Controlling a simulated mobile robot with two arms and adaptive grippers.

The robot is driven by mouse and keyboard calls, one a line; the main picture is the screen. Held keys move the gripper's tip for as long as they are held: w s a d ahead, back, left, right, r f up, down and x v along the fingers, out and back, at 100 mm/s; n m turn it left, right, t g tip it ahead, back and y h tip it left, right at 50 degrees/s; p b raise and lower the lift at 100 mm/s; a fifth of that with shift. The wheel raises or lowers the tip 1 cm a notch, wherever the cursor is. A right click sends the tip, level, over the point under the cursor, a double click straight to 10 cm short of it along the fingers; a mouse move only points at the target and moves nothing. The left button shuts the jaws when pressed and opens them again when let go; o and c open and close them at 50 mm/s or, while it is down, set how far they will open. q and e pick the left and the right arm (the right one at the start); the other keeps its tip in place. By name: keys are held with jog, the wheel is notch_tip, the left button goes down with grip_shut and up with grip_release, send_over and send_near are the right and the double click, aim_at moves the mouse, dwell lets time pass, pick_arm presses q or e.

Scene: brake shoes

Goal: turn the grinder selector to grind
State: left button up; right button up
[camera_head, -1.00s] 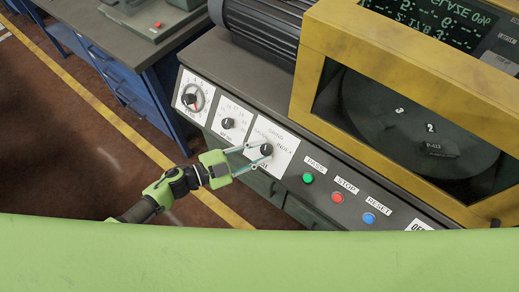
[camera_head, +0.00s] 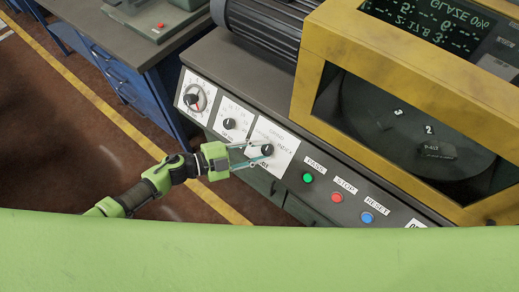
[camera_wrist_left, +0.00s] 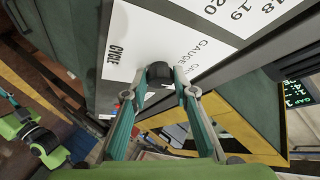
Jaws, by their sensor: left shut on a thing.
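The selector (camera_head: 267,150) is a small black knob on a white label plate (camera_head: 283,158), the rightmost of three plates on the machine's sloping front panel. In the left wrist view the dark knob (camera_wrist_left: 158,72) sits between my fingertips, with "GAUGE" and another word printed on the plate near it. My left gripper (camera_head: 265,152) reaches in from the left, its two thin teal fingers shut on the knob. The knob's pointer is too small or hidden to tell its setting.
Two other dials, one large (camera_head: 194,98) and one small (camera_head: 229,124), are left of the selector. Green (camera_head: 308,178), red (camera_head: 337,197) and blue (camera_head: 368,218) buttons are to its right. A yellow-framed guard (camera_head: 308,75) rises behind. A blue cabinet (camera_head: 118,82) stands at left.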

pick_arm(q)
jog(key=o, duration=1.1)
jog(key=v, duration=1.2)
